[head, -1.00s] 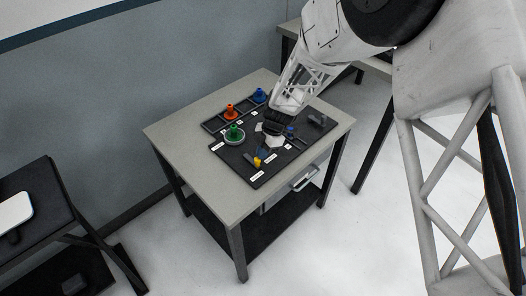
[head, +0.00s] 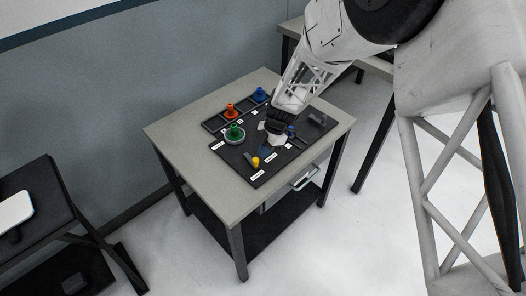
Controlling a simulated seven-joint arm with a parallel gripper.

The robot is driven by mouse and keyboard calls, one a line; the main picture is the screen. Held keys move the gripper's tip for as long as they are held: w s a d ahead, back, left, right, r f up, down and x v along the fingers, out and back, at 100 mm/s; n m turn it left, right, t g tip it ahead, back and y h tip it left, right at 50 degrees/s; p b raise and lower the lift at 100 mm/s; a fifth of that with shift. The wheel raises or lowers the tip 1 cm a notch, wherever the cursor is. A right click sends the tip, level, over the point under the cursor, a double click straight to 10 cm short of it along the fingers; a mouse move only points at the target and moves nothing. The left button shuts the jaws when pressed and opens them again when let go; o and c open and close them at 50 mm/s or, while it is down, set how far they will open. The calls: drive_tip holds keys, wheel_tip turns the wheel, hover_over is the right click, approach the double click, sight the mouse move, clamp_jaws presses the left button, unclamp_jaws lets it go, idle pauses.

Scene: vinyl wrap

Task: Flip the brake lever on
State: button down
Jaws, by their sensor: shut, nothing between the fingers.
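A dark control board (head: 230,155) lies on the table and carries several coloured controls. A yellow-tipped control (head: 255,162) is at its front, beside a small white label. A blue-topped control (head: 291,130) is on the right side. The labels are too small to read, so I cannot tell which control is the brake lever. My gripper (head: 268,150) is shut and empty, low over the middle front of the board, close behind the yellow tip. I cannot tell whether they touch. My gripper and wrist hide part of the board's middle.
A green knob (head: 235,132) on a round base, an orange knob (head: 231,110) and a blue knob (head: 260,95) stand at the board's left and back. A dark block (head: 317,118) is at its right. The table's (head: 185,130) left side is clear.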

drive_tip(key=shift+w+d, duration=0.25)
drive_tip(key=shift+d, duration=0.1)
drive_tip(key=shift+w+d+r, duration=0.2)
drive_tip(key=shift+w+d, duration=0.25)
drive_tip(key=shift+d, duration=0.1)
drive_tip(key=shift+w+d+r, duration=0.2)
drive_tip(key=shift+w+d, duration=0.2)
drive_tip(key=shift+d, duration=0.15)
drive_tip(key=v, duration=0.9)
drive_tip(key=shift+r, duration=0.1)
